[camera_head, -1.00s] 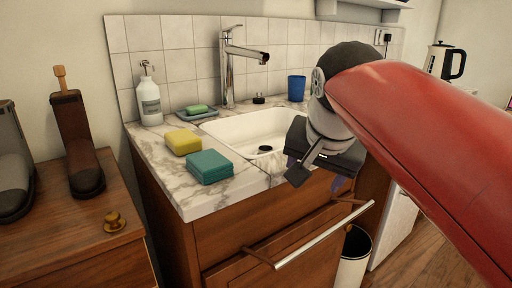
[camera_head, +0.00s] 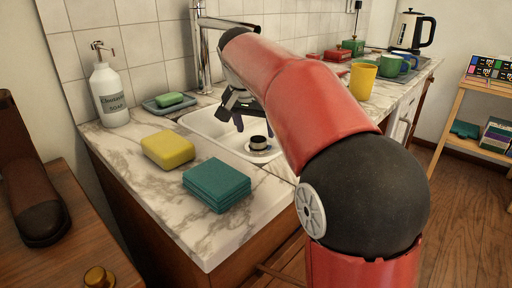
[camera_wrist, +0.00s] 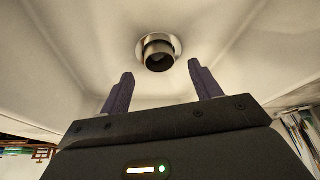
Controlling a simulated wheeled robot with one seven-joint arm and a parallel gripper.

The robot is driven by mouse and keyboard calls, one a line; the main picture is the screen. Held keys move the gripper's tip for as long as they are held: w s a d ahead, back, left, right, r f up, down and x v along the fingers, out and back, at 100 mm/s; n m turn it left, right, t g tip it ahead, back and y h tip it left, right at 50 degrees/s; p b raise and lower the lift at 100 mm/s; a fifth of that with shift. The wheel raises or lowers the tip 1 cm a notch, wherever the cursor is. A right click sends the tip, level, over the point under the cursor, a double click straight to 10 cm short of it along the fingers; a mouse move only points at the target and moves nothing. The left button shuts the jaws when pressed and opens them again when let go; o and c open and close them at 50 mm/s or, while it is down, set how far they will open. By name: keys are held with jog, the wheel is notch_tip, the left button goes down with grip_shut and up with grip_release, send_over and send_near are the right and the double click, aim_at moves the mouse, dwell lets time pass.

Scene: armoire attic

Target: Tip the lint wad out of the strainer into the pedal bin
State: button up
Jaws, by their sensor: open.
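The strainer (camera_head: 258,143), a small metal cup with a dark top, sits at the drain in the white sink basin (camera_head: 197,122). In the wrist view the strainer (camera_wrist: 158,50) is near the top centre, beyond my fingertips. My gripper (camera_head: 253,127) is open and empty, reaching down into the basin above the strainer. In the wrist view its two purple fingers (camera_wrist: 160,72) are spread to either side of the strainer's line, apart from it. I cannot make out the lint wad. The pedal bin is not in view now.
The tap (camera_head: 203,50) rises behind the basin, close to my arm. A yellow sponge (camera_head: 168,149), teal cloths (camera_head: 217,184), a soap bottle (camera_head: 109,88) and a soap dish (camera_head: 168,103) are on the counter's left. Yellow (camera_head: 362,80) and green mugs stand on the right.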

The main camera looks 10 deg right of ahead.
aim_at(257, 149)
jog(key=shift+x, duration=2)
jog(key=shift+s, duration=0.1)
jog(key=c, duration=1.1)
